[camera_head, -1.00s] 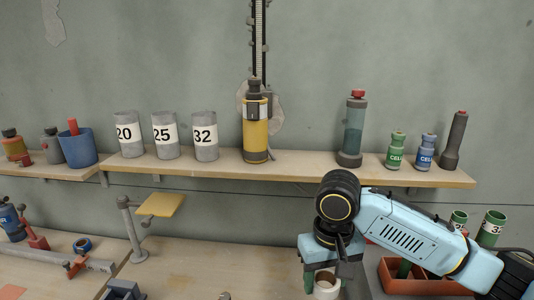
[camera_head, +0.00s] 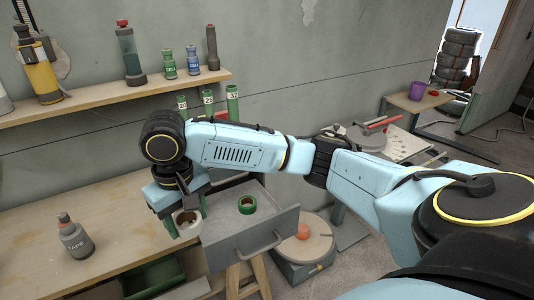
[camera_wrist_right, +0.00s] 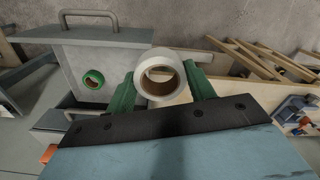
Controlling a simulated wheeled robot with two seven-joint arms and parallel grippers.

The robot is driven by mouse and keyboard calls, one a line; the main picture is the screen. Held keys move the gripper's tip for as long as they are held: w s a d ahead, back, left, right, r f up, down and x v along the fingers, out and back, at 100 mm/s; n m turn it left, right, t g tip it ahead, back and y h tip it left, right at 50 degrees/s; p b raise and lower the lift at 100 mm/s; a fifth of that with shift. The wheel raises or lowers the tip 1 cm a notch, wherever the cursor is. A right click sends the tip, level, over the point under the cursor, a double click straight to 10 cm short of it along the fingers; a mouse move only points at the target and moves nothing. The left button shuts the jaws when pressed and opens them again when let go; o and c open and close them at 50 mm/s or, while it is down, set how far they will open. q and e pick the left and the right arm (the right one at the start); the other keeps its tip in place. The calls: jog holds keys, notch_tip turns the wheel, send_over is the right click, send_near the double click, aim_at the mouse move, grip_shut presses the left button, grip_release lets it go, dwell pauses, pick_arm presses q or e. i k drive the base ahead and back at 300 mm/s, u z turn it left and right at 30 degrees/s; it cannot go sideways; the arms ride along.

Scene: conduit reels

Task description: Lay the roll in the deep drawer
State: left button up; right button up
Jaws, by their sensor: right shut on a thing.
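My right gripper (camera_head: 178,220) is shut on a white roll with a brown core (camera_head: 188,224). In the right wrist view the roll (camera_wrist_right: 160,76) sits between the two green fingers (camera_wrist_right: 160,95), its open end facing the camera. A grey drawer (camera_head: 262,238) stands pulled out at the bench's right end, and a green tape roll (camera_head: 247,204) lies inside it. The held roll is by the drawer's left side in the head view; its height above the drawer is hard to tell. The drawer (camera_wrist_right: 105,45) is left of the roll in the wrist view. My left gripper is out of view.
A shelf (camera_head: 120,97) with bottles runs along the wall. Below the bench is a green bin (camera_head: 152,278). A round-topped stand (camera_head: 303,240) is right of the drawer. The bench's middle is clear.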

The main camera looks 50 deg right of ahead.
aim_at(240, 215)
jog(key=k, duration=0.2)
jog(key=u, duration=1.15)
jog(key=i, duration=0.8)
jog(key=z, duration=1.9)
